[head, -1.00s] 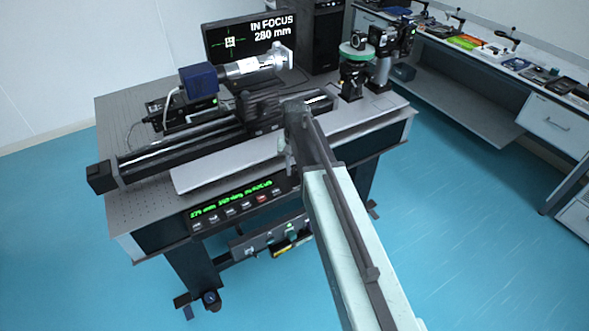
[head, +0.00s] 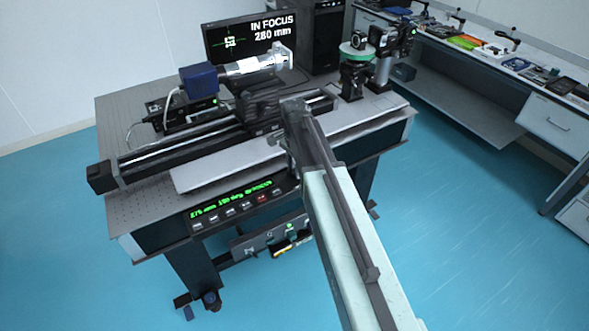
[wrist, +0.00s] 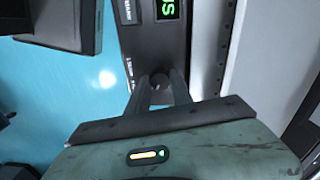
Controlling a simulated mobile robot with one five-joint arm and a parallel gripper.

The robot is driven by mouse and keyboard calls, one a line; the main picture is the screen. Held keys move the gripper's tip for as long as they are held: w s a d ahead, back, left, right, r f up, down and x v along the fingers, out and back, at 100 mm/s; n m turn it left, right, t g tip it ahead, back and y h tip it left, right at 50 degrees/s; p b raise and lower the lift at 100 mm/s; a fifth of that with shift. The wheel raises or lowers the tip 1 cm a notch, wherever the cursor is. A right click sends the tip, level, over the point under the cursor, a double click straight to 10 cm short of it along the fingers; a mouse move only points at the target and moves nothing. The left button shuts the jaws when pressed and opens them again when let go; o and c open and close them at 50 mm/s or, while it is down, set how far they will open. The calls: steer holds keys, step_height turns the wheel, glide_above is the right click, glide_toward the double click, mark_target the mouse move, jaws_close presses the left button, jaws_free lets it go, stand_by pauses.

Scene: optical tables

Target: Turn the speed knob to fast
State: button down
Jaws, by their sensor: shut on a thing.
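The dark round speed knob (wrist: 160,80) sits on the black control panel (wrist: 144,50) in the wrist view. My gripper (wrist: 160,87) has one finger on each side of it and is shut on it. Which way the knob points is too small and dark to tell. In the head view my gripper (head: 284,150) is at the right end of the control panel (head: 213,222), on the table's front edge, and the knob is hidden there. The panel has a lit green display (head: 232,199) and a row of buttons.
A long rail (head: 180,147) with a camera carriage (head: 262,100) runs along the optical table (head: 130,205) behind my gripper. A monitor (head: 250,38) at the back reads "IN FOCUS 280 mm". Blue floor is open in front. A cluttered side bench (head: 480,60) stands at right.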

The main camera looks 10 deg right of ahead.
steer(key=shift+s+m, duration=0.1)
steer(key=shift+m, duration=0.6)
steer(key=c, duration=1.1)
jaws_free()
step_height(320, 180, up, 8)
steer(key=p, duration=0.8)
steer(key=shift+f, duration=0.1)
